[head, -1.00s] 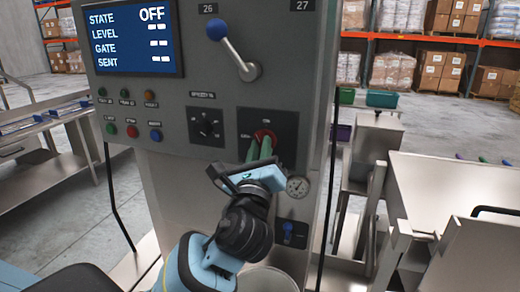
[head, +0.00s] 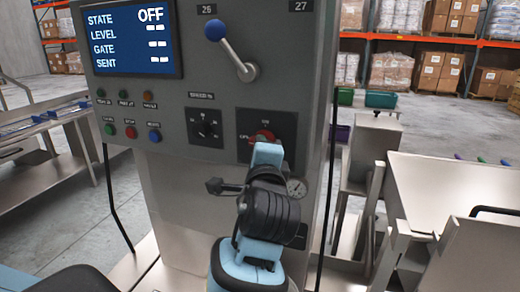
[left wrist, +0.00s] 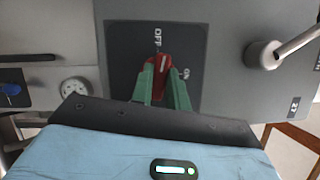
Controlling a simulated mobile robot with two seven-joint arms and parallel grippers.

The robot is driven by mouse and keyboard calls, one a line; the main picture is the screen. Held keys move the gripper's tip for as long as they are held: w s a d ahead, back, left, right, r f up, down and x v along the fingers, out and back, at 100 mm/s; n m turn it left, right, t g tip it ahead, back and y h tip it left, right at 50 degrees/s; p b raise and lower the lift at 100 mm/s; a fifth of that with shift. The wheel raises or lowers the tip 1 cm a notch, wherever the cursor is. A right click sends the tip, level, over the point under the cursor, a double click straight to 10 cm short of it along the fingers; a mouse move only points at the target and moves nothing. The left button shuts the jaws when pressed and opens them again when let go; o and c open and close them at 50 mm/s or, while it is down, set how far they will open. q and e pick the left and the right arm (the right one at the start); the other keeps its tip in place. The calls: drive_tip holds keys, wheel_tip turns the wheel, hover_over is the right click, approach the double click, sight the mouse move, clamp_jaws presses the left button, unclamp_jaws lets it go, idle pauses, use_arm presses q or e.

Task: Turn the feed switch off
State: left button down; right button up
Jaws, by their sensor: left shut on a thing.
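The feed switch is a red knob (head: 263,134) on a dark square plate (head: 285,125) low on the grey panel, with OFF at its left and ON above. In the left wrist view the red knob (left wrist: 159,64) sits between the green fingers of my left gripper (left wrist: 160,84), which are shut on it. The knob's white mark points up towards the word OFF there. In the head view my blue wrist hides most of the fingers and the lower knob. The display (head: 133,38) reads STATE OFF. My right gripper is not in view.
A blue-ended lever (head: 232,50) stands above the switch. A black selector (head: 206,129) and several coloured buttons are to the left. A round gauge (head: 297,187) sits just below right. Steel benches flank the panel.

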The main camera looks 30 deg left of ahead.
use_arm(q)
drive_tip(key=shift+n+g, duration=0.3)
drive_tip(key=shift+n, duration=0.8)
drive_tip(key=c, duration=1.4)
unclamp_jaws()
drive_tip(key=shift+o, duration=0.2)
drive_tip(key=shift+h, duration=0.3)
